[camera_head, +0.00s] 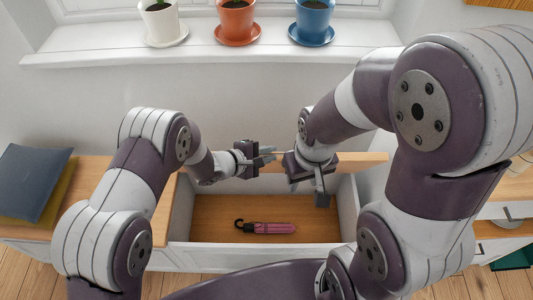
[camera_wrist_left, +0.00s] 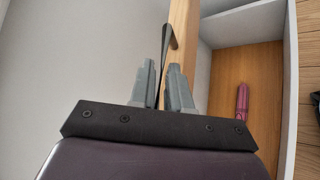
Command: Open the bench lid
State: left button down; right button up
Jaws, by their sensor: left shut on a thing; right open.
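The bench lid (camera_head: 360,161) is raised, so I see mostly its narrow wooden edge above the back of the open bench box (camera_head: 205,210). The lid also shows edge-on in the left wrist view (camera_wrist_left: 184,40). My left gripper (camera_head: 268,155) is at the lid, shut on a thin dark piece (camera_wrist_left: 168,45) that looks like the lid's handle; the fingers hide part of it. My right gripper (camera_head: 308,192) is open and empty, pointing down in front of the lid, over the box. It hides part of the lid.
A pink folded umbrella (camera_head: 270,228) with a black hook lies on the box floor. Dark and yellow cushions (camera_head: 32,182) lie on the bench at left. White, orange and blue pots (camera_head: 314,18) stand on the sill. A shelf unit (camera_head: 505,212) is at right.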

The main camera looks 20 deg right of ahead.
pick_arm(q)
jog(key=shift+w+d+r, duration=0.2)
jog(key=shift+w+r, duration=0.15)
jog(key=shift+w, duration=0.35)
jog(key=c, duration=1.2)
grip_release()
jog(key=p+v, duration=0.1)
jog(key=v, duration=1.1)
jog(key=shift+a+r, duration=0.2)
jog(key=shift+a, duration=0.1)
jog(key=shift+s, duration=0.1)
